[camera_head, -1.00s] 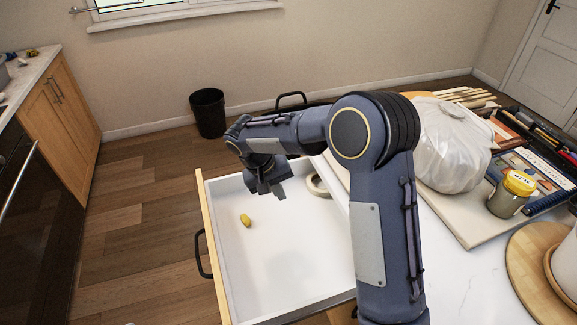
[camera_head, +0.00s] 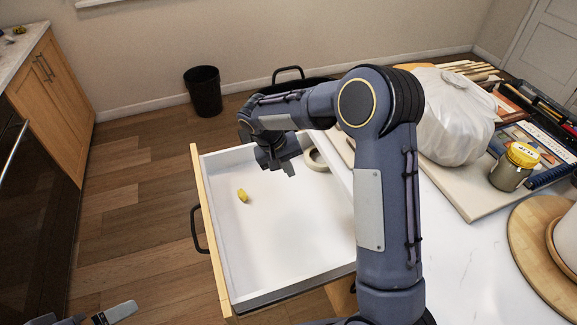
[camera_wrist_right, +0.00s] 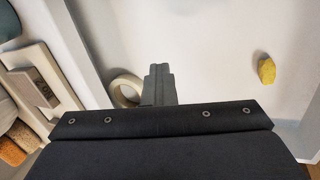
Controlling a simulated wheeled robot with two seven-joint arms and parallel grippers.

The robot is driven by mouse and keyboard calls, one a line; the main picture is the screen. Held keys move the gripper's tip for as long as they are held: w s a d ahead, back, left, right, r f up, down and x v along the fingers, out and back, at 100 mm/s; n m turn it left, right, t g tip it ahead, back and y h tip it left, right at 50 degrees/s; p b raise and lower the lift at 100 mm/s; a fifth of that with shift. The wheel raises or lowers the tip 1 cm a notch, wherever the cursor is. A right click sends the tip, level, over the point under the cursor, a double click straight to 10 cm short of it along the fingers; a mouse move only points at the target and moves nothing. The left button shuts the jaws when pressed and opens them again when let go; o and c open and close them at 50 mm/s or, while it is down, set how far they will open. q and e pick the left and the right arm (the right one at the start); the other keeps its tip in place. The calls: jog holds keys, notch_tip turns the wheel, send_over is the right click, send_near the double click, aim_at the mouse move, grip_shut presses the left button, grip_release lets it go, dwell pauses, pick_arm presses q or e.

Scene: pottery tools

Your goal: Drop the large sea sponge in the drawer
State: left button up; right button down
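A small yellow lump (camera_head: 242,195), which looks like the sea sponge, lies on the floor of the open white drawer (camera_head: 290,240), towards its left side. It also shows in the right wrist view (camera_wrist_right: 267,72), apart from the gripper. My right gripper (camera_head: 288,168) is over the far part of the drawer, to the right of the lump. In the right wrist view its fingers (camera_wrist_right: 158,85) are together, with nothing seen between them. My left gripper (camera_head: 108,314) shows only partly at the bottom left edge, away from the drawer; its opening is unclear.
A roll of tape (camera_head: 316,160) lies in the drawer's far right corner. The counter at right holds a white plastic bag (camera_head: 452,118), a yellow-lidded jar (camera_head: 513,167) and a round wooden board (camera_head: 530,240). A black bin (camera_head: 203,92) stands by the wall.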

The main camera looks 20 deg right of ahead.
jog(key=c, duration=2.2)
grip_release()
jog(key=c, duration=1.7)
grip_release()
jog(key=v, duration=0.8)
jog(key=shift+b, duration=0.35)
